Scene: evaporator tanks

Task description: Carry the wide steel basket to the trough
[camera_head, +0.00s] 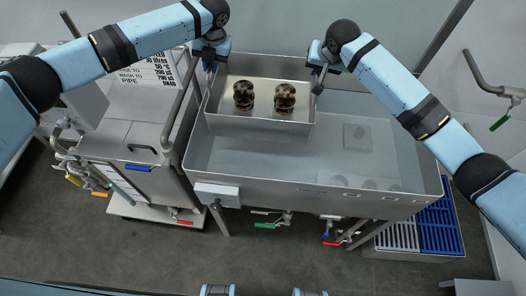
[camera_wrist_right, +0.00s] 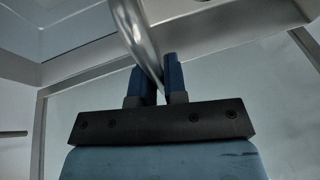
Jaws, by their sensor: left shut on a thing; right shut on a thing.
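The wide steel basket (camera_head: 258,126) is a shallow box held over the back left part of the steel trough (camera_head: 290,165). Two dark brown, glossy objects (camera_head: 243,95) stand in it. My left gripper (camera_head: 209,66) is shut at the basket's left end. My right gripper (camera_head: 318,84) is shut at its right end. In the right wrist view, the blue fingers (camera_wrist_right: 161,84) close around a curved metal handle (camera_wrist_right: 138,42) of the basket. The left grip is small in the head view. I cannot tell whether the basket touches the trough.
A steel cabinet (camera_head: 122,146) with pipes and valves stands left of the trough. A blue and grey slatted rack (camera_head: 437,228) is below the trough's right end. The trough's right part is open, with a square plate (camera_head: 357,137) and round fittings inside.

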